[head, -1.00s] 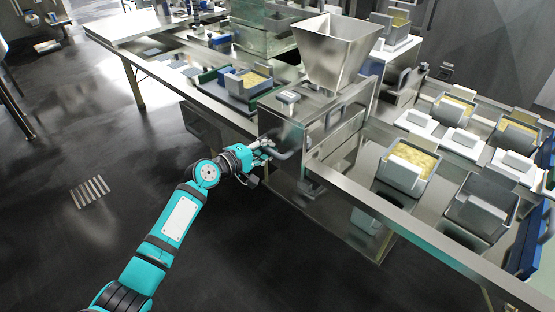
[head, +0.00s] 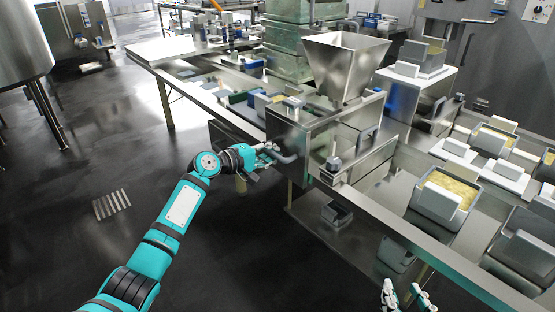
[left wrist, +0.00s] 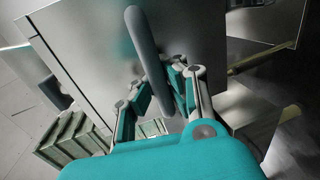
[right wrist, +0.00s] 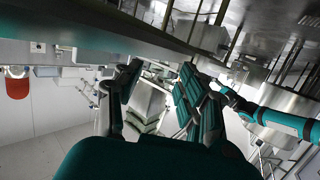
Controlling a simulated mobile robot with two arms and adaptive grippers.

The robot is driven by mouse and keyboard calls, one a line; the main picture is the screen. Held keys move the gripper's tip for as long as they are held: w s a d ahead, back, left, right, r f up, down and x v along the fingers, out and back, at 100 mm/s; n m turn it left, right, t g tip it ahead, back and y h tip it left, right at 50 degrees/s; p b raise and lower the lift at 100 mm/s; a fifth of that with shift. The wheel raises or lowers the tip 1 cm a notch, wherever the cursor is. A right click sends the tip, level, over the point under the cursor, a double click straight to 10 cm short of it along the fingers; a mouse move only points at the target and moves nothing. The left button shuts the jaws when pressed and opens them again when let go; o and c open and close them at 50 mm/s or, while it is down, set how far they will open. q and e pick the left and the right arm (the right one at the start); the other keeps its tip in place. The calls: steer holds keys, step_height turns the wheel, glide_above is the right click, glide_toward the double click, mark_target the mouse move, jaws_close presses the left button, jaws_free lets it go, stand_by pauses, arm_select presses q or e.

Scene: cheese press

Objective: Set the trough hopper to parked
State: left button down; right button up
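The trough hopper is a steel funnel (head: 345,65) on a boxy steel carriage (head: 285,130) straddling the long steel trough. A grey bar handle (head: 288,158) sticks out of the carriage's near side. My left gripper (head: 267,153) is at this handle. In the left wrist view, the handle (left wrist: 145,45) passes between the fingers (left wrist: 160,88), with a pad close against each side; the gripper looks shut on it.
Moulds with yellow curd (head: 447,192) stand to the right. Blue and green trays (head: 238,97) lie left of the carriage. The floor (head: 120,140) at left is open.

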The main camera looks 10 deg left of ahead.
arm_select(q)
steer(key=shift+a+f, duration=0.2)
steer(key=shift+a, duration=0.35)
arm_select(e)
steer(key=shift+w+a+r+t, duration=0.1)
steer(key=shift+r+t, duration=0.15)
steer(key=shift+r, duration=0.15)
steer(key=shift+w+a+r+t, duration=0.1)
steer(key=shift+r+t, duration=0.15)
steer(key=shift+r, duration=0.15)
arm_select(q)
steer(key=c, duration=2)
jaws_free()
steer(key=shift+w, duration=0.1)
steer(key=o, duration=0.5)
steer(key=shift+a+r, duration=0.1)
steer(key=shift+a, duration=0.15)
steer(key=shift+c, duration=0.2)
steer(key=shift+o, duration=1.3)
steer(key=shift+d, duration=0.1)
steer(key=shift+d+r, duration=0.1)
steer(key=shift+d, duration=0.1)
steer(key=v, duration=1.2)
